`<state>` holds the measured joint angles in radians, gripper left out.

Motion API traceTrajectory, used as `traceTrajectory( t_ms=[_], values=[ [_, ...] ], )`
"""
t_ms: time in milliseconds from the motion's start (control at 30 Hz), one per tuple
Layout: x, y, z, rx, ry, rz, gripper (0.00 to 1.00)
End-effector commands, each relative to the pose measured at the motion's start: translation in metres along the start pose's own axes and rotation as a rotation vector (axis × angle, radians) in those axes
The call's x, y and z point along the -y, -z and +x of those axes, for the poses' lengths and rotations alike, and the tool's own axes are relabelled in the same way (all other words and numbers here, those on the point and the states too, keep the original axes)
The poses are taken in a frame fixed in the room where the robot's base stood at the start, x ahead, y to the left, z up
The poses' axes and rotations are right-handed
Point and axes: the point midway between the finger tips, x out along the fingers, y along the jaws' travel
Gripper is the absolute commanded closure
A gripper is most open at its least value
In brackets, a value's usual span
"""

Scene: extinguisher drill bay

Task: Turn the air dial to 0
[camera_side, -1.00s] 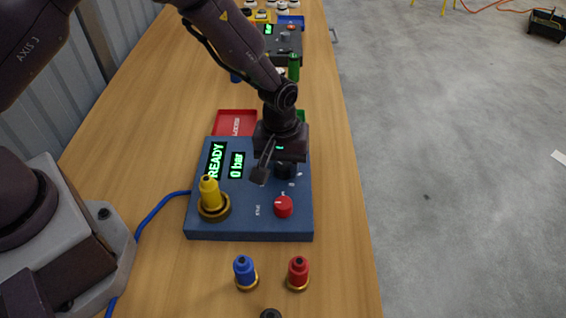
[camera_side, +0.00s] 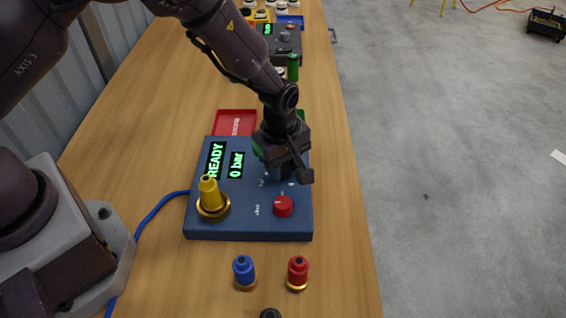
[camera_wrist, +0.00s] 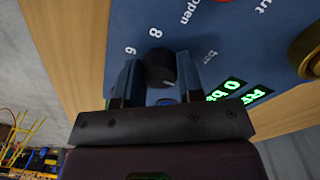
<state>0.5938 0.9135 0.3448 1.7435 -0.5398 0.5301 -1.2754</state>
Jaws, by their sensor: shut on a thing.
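The air dial is a black knob (camera_wrist: 160,62) on the blue panel (camera_side: 245,228). My gripper (camera_wrist: 158,70) is shut on it, with one blue-grey finger on each side in the wrist view. In the side view my gripper (camera_side: 287,172) is over the right part of the panel and mostly hides the dial. A small pale mark shows on the knob's lower right in the wrist view; which number it points to I cannot tell. The numbers 6 and 8 and the word "bar" are printed around it. The green displays (camera_side: 236,165) read READY and 0 bar.
A red knob (camera_side: 283,206) and a yellow plug in a brass ring (camera_side: 210,198) are on the panel. Blue (camera_side: 244,270) and red (camera_side: 298,270) plugs stand in front of it. A red tray (camera_side: 236,122) lies behind; a blue hose (camera_side: 160,205) runs left.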

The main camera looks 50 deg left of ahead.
Motion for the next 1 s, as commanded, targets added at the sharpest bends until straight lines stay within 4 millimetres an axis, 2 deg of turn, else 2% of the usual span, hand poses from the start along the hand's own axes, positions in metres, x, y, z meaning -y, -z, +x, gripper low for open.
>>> traceTrajectory(
  t_ms=[567,600,667,700,1000],
  values=[
    [-0.0004,0.0000,-0.0009,-0.001,-0.001,-0.031,0.89],
    [-0.0004,0.0000,-0.0009,-0.001,-0.001,-0.031,0.56],
    [-0.0004,0.0000,-0.0007,-0.001,-0.001,-0.030,0.42],
    [-0.0003,0.0000,-0.0006,-0.001,-0.001,-0.030,0.40],
    [-0.0003,-0.0001,-0.0031,-0.001,-0.001,-0.028,0.40]
  ],
)
